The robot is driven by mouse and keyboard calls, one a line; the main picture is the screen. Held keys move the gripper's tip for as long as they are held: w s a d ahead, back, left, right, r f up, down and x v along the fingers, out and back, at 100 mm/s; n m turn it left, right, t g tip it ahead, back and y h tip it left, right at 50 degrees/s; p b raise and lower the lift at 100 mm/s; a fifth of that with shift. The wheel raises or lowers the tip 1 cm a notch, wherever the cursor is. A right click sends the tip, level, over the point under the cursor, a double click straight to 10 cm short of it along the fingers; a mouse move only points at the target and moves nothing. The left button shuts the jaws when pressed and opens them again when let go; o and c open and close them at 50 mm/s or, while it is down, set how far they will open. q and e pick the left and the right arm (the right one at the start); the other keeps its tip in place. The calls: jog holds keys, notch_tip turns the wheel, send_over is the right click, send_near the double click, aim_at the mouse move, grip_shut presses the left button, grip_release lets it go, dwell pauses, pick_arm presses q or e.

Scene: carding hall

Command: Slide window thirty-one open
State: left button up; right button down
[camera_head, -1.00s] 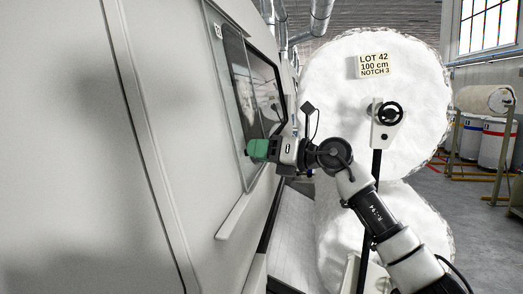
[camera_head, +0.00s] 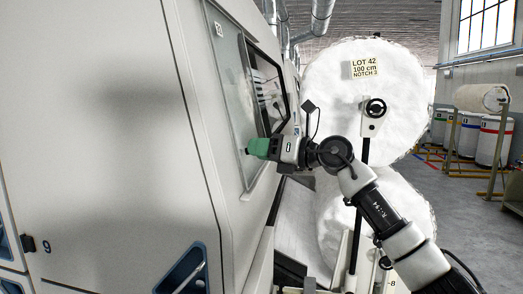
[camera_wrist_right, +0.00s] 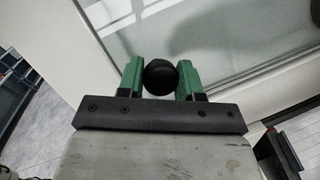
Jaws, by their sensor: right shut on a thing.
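The window (camera_head: 228,85) is a clear glass pane on the side of the pale machine, with a small plate (camera_head: 219,29) near its top whose number is too small to read. A dark-framed opening (camera_head: 268,90) shows beyond the pane's far edge. My right gripper (camera_head: 249,148), with green fingers, is at the pane's lower part. In the right wrist view its fingers are shut on a round black knob (camera_wrist_right: 160,74) in front of the glass (camera_wrist_right: 225,40). My left gripper is not in view.
The machine's flat side (camera_head: 100,110) fills the left. Large white fibre rolls (camera_head: 345,110) stand behind my right arm, the upper labelled LOT 42. Drums (camera_head: 494,140) and a roll stand (camera_head: 478,150) are at the right. Grey floor is open between.

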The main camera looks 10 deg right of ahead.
jog(key=c, duration=0.8)
grip_release()
jog(key=shift+w+d, duration=0.1)
jog(key=shift+o, duration=0.2)
jog(key=b+v, duration=0.4)
jog(key=v, duration=0.7)
